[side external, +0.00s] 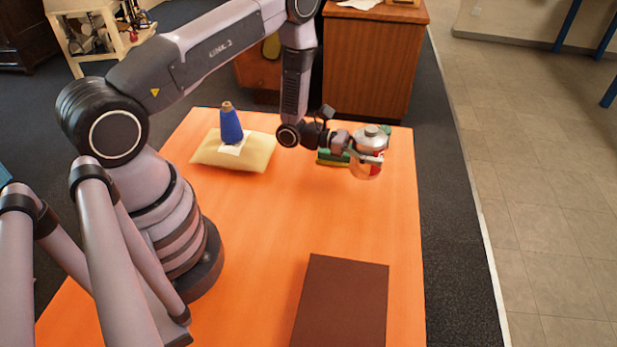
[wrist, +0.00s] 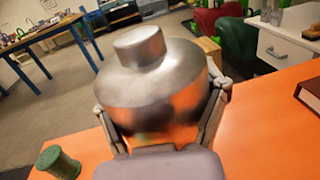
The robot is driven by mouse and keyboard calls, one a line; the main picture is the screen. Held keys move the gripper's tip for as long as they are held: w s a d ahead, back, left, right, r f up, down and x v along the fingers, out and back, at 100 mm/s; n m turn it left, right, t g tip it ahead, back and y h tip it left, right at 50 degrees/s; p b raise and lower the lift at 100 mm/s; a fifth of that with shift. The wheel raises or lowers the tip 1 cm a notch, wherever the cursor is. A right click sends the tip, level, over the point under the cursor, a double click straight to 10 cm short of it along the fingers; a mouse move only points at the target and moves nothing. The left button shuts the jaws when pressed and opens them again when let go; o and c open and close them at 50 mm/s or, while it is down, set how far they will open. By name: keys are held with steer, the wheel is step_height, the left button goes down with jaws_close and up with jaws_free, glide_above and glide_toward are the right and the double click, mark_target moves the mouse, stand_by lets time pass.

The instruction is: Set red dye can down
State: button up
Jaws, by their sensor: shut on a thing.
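The red dye can (side external: 368,166) has a silver top with a cap and a red and white label. My gripper (side external: 366,153) is shut on it near the far right corner of the orange table. The can looks upright in the side view; whether its bottom touches the table I cannot tell. In the wrist view the can's metal top (wrist: 155,75) fills the middle, with my gripper's fingers (wrist: 162,115) on both sides. The can's lower part is hidden there.
A green object (side external: 331,157) lies just left of the can; a green spool (wrist: 58,163) shows in the wrist view. A brown block (side external: 342,300) lies at the front. The table's middle (side external: 310,215) is clear.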

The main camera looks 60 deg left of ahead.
steer(key=shift+w+d+f, duration=0.1)
steer(key=shift+w+f, duration=0.4)
steer(key=shift+f, duration=0.6)
steer(key=shift+w+d+f, duration=0.1)
steer(key=shift+w+f, duration=0.45)
steer(key=shift+f, duration=0.6)
steer(key=shift+w+d+f, duration=0.1)
steer(key=shift+w+f, duration=0.4)
steer(key=shift+f, duration=0.6)
steer(key=o, duration=1.3)
steer(key=shift+f, duration=0.2)
steer(key=shift+c, duration=0.2)
